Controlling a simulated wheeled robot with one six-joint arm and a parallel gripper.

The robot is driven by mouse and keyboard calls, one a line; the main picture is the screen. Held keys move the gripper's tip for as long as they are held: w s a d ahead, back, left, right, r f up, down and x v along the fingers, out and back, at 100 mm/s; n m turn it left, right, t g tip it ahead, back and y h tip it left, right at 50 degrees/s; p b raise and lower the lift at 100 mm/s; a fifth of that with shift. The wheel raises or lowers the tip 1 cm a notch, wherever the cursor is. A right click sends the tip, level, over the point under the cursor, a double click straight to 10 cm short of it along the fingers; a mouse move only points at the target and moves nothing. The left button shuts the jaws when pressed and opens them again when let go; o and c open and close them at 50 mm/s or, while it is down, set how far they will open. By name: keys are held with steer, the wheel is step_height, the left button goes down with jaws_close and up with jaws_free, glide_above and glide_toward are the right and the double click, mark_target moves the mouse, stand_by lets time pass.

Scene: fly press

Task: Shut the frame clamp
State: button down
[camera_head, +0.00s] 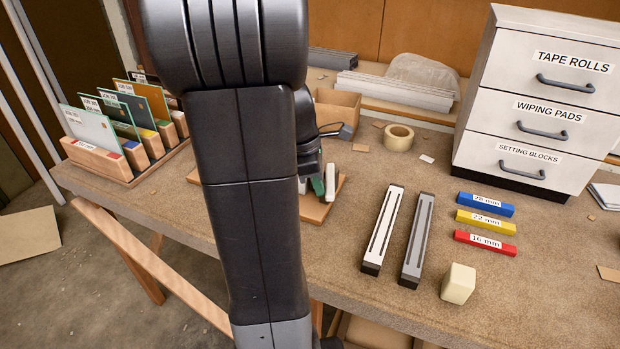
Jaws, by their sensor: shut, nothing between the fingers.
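The frame clamp is mostly hidden behind my arm. A wooden board (318,211) shows at both sides of the arm, with a green piece and a white upright piece (330,182) on it that may belong to the clamp. A dark handle-like part (331,130) shows just above. I cannot tell whether the clamp stands open or shut. My gripper (311,168) is only partly in view, dark, beside the arm and close over the board. It is shut and empty; I cannot tell whether it touches anything.
A white bar (383,230) and a grey bar (417,240) lie right of the board. Blue, yellow and red blocks (485,221), a cream block (458,284), tape (398,137) and a drawer cabinet (540,95) stand further right. A rack (120,165) holds panes at left.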

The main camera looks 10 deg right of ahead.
steer(key=d+n, duration=0.1)
steer(key=s+d+n+p, duration=0.1)
steer(key=shift+d+r+n+t, duration=0.15)
steer(key=shift+n+t, duration=0.25)
steer(key=shift+w+d+n+t+p, duration=0.15)
steer(key=shift+d+n+p, duration=0.65)
steer(key=shift+d, duration=0.55)
steer(key=shift+s+d+n+t+p, duration=0.15)
steer(key=shift+d+n+p, duration=0.45)
steer(key=shift+d+p, duration=0.6)
steer(key=shift+w+d, duration=0.15)
steer(key=shift+d, duration=0.05)
